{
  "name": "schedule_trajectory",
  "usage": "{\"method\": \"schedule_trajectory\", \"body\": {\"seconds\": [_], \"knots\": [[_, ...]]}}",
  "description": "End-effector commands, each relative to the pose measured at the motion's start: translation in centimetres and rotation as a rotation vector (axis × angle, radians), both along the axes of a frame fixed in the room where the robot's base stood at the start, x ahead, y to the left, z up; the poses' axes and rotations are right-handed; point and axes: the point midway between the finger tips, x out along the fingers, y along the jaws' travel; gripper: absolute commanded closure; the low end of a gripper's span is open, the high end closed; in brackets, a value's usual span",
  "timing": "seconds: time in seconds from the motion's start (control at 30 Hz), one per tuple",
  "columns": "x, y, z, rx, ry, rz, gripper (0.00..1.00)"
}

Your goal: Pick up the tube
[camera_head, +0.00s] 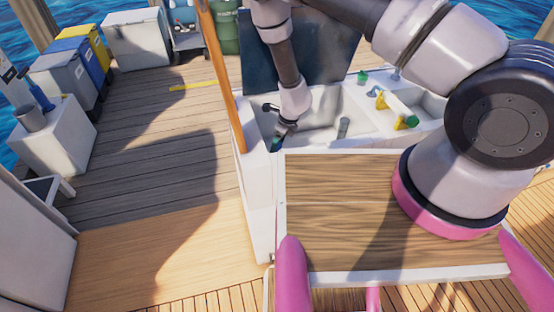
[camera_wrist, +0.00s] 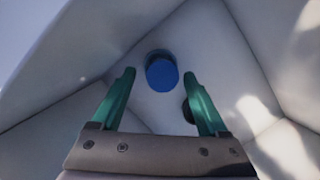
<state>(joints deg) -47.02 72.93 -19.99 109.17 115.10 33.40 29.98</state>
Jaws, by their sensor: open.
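My gripper (camera_head: 278,140) is inside the white engine hatch (camera_head: 318,140), near its left end, pointing down. In the wrist view, my gripper (camera_wrist: 158,95) shows two green fingers spread apart with nothing between them. A round blue thing (camera_wrist: 161,71) lies beyond the fingertips, near the white corner; I cannot tell whether it is the tube's end. A small grey cylinder (camera_head: 343,127), perhaps a tube, stands in the hatch to the right of my gripper. A white cylinder with green ends (camera_head: 398,106) lies on yellow supports further right.
A dark round spot (camera_wrist: 187,110) is partly hidden by the right finger. White hatch walls close in around my gripper. The raised dark lid (camera_head: 320,55) stands behind, and an orange post (camera_head: 222,75) rises at the left. A green cap (camera_head: 362,77) sits on the ledge.

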Motion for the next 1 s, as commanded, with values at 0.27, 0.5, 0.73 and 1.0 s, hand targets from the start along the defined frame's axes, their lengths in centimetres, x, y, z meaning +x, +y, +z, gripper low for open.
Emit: {"method": "schedule_trajectory", "body": {"seconds": [0.27, 0.5, 0.73, 1.0], "knots": [[0.4, 0.4, -2.5, -0.001, 0.000, 0.000, 0.23], [0.9, 1.0, -5.7, 0.000, 0.000, 0.000, 0.23], [1.0, 1.1, -6.1, 0.001, 0.000, 0.000, 0.23], [1.0, 1.1, -6.1, 0.001, 0.000, 0.000, 0.99]]}}
